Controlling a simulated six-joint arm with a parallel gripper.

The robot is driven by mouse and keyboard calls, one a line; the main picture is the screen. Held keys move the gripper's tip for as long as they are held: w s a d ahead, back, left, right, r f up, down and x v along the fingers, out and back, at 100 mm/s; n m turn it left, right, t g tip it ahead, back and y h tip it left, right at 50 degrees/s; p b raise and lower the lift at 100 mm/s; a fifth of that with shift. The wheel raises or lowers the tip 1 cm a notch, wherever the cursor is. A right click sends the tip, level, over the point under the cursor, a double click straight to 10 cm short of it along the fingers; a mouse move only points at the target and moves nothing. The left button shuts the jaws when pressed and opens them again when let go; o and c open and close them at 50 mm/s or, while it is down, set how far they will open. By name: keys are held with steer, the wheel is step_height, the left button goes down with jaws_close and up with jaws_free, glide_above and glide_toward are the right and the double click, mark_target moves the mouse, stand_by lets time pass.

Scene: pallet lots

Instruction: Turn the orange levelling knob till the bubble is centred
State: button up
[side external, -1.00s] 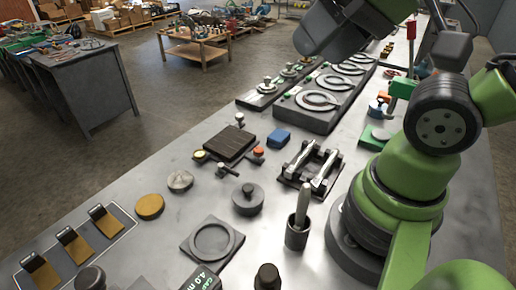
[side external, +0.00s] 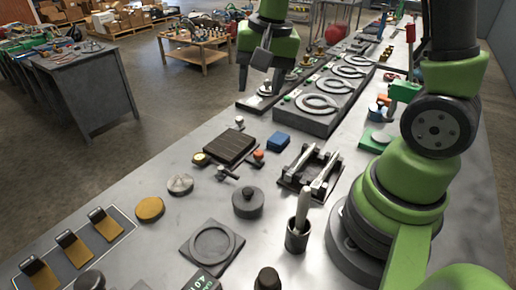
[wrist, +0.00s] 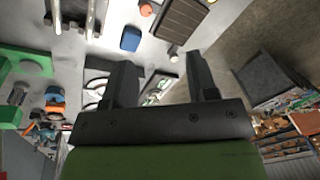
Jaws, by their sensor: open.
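The orange levelling knob (side external: 258,154) stands at the right corner of a dark ribbed plate (side external: 230,147) on the grey bench. A round yellowish vial (side external: 200,158) sits at the plate's left corner; its bubble is too small to read. In the wrist view the orange knob (wrist: 146,9) is at the top edge, beside part of the dark plate (wrist: 190,18). My gripper (side external: 260,88) points down, open and empty, beyond the plate and above the bench's far edge. Its two fingers (wrist: 160,65) are spread apart in the wrist view, clear of the knob.
A blue block (side external: 279,140) lies just right of the plate. A clamp fixture (side external: 310,168) with two pale bars stands nearer me. A dark unit with ring-shaped parts (side external: 322,116) lies right of my gripper. Bare bench (side external: 170,210) shows left of the plate.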

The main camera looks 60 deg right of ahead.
steer(key=m+g, duration=0.2)
glide_above(258, 152)
step_height(258, 152, down, 8)
step_height(258, 152, down, 11)
steer(key=shift+s+r, duration=0.1)
steer(key=shift+r, duration=0.05)
steer(key=shift+c, duration=0.5)
steer(key=c, duration=0.8)
